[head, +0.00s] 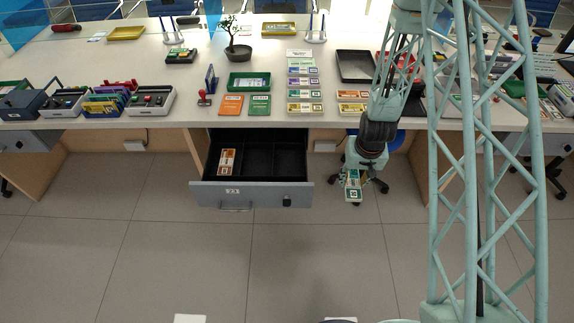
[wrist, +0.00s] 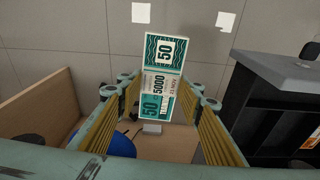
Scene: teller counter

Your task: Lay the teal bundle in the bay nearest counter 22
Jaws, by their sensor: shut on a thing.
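The teal bundle (head: 353,190), a banded stack of notes marked 50 and 5000, hangs in my gripper (head: 357,176), right of the open drawer and in front of the counter. In the wrist view the bundle (wrist: 160,78) sits between the two finger pads of my gripper (wrist: 161,92), sticking out past the tips. The drawer (head: 250,196) has a grey front with a small white label too small to read, and dark bays side by side. An orange-and-white bundle (head: 227,160) lies in the left bay; the middle (head: 259,160) and right bays (head: 291,162) look empty.
The counter top (head: 200,60) above carries rows of note bundles, a green tray (head: 249,82), a black tray (head: 355,66) and stamp racks. A blue chair (head: 395,140) stands behind my gripper. The floor (head: 150,240) before the drawer is clear.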

